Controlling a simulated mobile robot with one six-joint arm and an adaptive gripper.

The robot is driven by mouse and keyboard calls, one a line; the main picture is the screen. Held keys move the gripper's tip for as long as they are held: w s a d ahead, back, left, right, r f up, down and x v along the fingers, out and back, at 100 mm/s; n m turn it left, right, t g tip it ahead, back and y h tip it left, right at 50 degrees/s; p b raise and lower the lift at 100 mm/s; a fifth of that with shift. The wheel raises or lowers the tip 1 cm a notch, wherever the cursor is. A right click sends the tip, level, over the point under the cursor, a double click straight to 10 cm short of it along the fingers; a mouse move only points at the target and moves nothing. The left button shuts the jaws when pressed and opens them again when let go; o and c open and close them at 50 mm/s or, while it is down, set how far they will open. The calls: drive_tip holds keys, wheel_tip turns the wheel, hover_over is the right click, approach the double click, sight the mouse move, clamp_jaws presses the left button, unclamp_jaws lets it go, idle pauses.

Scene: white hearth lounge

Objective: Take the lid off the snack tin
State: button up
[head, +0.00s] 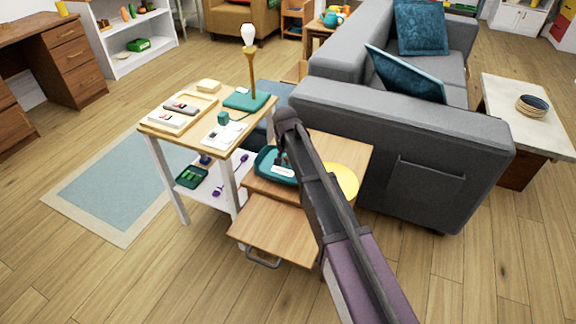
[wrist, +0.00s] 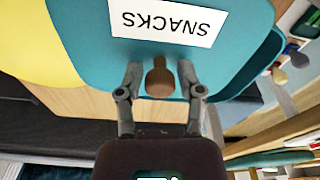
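The teal snack tin (head: 265,168) stands on the small wooden side table by the sofa, partly hidden behind my arm. In the wrist view its teal top (wrist: 85,35) fills the upper part, with a white label reading SNACKS (wrist: 168,20) upside down. A brown knob (wrist: 160,80) shows between my fingers. My gripper (wrist: 160,82) is open, with one finger on each side of the knob and a visible gap on both sides. In the head view my gripper (head: 283,155) is over the tin, its fingers mostly hidden.
A yellow round item (head: 343,180) lies right of the tin. The side table has an open drawer (head: 275,228) in front. A white-legged table (head: 152,130) with trays and a lamp (head: 251,75) stands close on the left. The grey sofa (head: 420,130) is right behind.

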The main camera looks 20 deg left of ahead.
clamp_jaws()
drive_tip(key=shift+r, duration=0.15)
wheel_tip(320, 180, up, 4)
drive_tip(key=p, duration=0.4)
drive_tip(key=s+d, duration=0.3)
drive_tip(key=s, duration=0.4)
drive_tip(key=s+d+p, duration=0.1)
drive_tip(key=s+d, duration=0.3)
drive_tip(key=s, duration=0.3)
drive_tip(key=shift+s+r, duration=0.15)
drive_tip(key=shift+r, duration=0.2)
